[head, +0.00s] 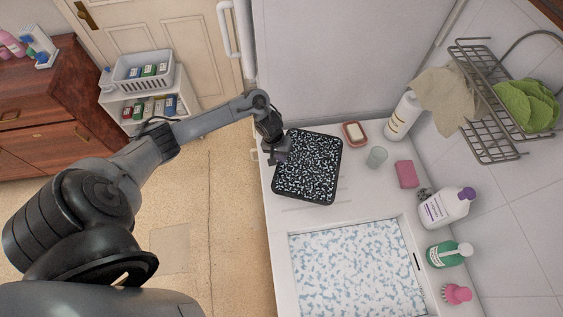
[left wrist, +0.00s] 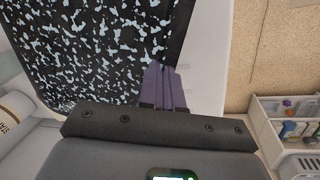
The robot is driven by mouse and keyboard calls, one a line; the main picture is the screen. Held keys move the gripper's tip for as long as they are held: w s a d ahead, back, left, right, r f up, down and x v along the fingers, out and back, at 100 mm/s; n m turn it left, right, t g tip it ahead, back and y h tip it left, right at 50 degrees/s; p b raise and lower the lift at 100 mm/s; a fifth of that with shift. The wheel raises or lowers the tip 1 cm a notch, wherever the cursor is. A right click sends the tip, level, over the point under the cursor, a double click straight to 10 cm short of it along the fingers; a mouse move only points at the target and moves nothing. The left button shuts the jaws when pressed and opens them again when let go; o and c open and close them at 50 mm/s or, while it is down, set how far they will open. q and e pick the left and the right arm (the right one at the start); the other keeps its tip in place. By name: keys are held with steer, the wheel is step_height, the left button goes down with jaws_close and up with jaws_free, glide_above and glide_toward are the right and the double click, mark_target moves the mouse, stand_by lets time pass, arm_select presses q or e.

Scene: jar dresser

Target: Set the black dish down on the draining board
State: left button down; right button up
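The black dish (head: 307,165) is square with a dark rim and a black inside speckled with white. It is over the white draining board (head: 298,222) beside the sink; I cannot tell whether it touches the board. My left gripper (head: 279,157) is at the dish's left edge. In the left wrist view the purple fingers (left wrist: 165,86) are close together on the rim of the dish (left wrist: 95,45), which fills the upper left. The gripper looks shut on that rim. My right gripper is not in view.
Bottles line the wall, below a wire rack (head: 487,100). A narrow strip of board is bare before the sink.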

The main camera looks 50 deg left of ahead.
arm_select(q)
steer(key=x, duration=0.3)
steer(key=shift+s+a+f, duration=0.2)
steer(key=shift+a+f, duration=0.05)
steer(key=shift+f, duration=0.25)
steer(key=shift+f, duration=0.15)
steer(key=c, duration=1.3)
jaws_free()
steer(key=shift+c, duration=0.2)
